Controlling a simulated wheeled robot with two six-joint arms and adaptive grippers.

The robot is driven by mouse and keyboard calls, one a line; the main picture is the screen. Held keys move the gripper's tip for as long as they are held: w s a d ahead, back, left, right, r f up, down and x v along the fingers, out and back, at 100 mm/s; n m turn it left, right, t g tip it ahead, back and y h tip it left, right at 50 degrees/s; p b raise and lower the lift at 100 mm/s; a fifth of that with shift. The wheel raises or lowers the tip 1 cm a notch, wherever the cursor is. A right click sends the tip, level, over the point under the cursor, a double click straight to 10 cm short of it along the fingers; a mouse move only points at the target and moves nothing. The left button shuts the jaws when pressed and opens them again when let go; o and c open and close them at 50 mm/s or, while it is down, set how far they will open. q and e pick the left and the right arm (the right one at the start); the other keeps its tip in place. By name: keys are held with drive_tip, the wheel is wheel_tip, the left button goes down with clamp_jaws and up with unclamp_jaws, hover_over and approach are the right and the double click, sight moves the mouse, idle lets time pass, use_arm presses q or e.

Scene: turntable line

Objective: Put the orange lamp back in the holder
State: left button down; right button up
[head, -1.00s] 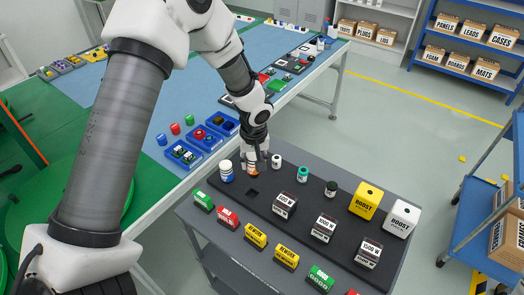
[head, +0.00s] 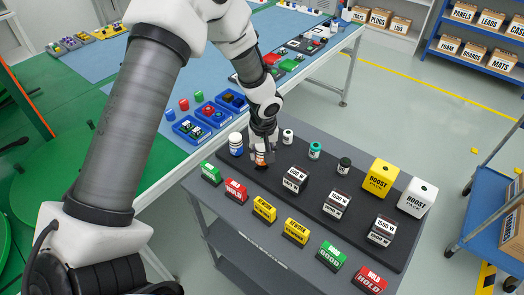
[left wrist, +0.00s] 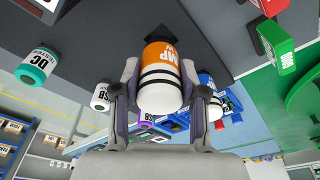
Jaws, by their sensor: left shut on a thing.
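The orange lamp (left wrist: 160,62), with an orange label, white end and black bands, is held between the two fingers of my left gripper (left wrist: 160,100). In the head view, my left gripper (head: 261,153) points down at the dark holder board (head: 300,213), with a bit of the orange lamp (head: 260,163) showing between its fingers. In the head view the gripper hides the opening. My right gripper is not in view.
A blue-and-white bottle (head: 236,144) stands close left of my gripper; a small white one (head: 287,136) is close right. Teal (head: 315,150) and black (head: 344,166) ones stand farther right. Label blocks line the cart's front. Free floor lies beyond the cart.

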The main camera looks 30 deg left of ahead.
use_arm(q)
drive_tip(key=shift+s, duration=0.15)
drive_tip(key=shift+b, duration=0.35)
drive_tip(key=shift+r, duration=0.1)
idle(0.7)
drive_tip(key=shift+f+b, duration=1.4)
drive_tip(key=shift+b, duration=0.3)
drive_tip(key=c, duration=0.6)
unclamp_jaws()
drive_tip(key=shift+r, duration=0.1)
drive_tip(key=shift+o, duration=0.2)
wheel_tip(320, 180, up, 12)
drive_tip(key=s+d, duration=0.1)
drive_tip(key=shift+s+d, duration=0.15)
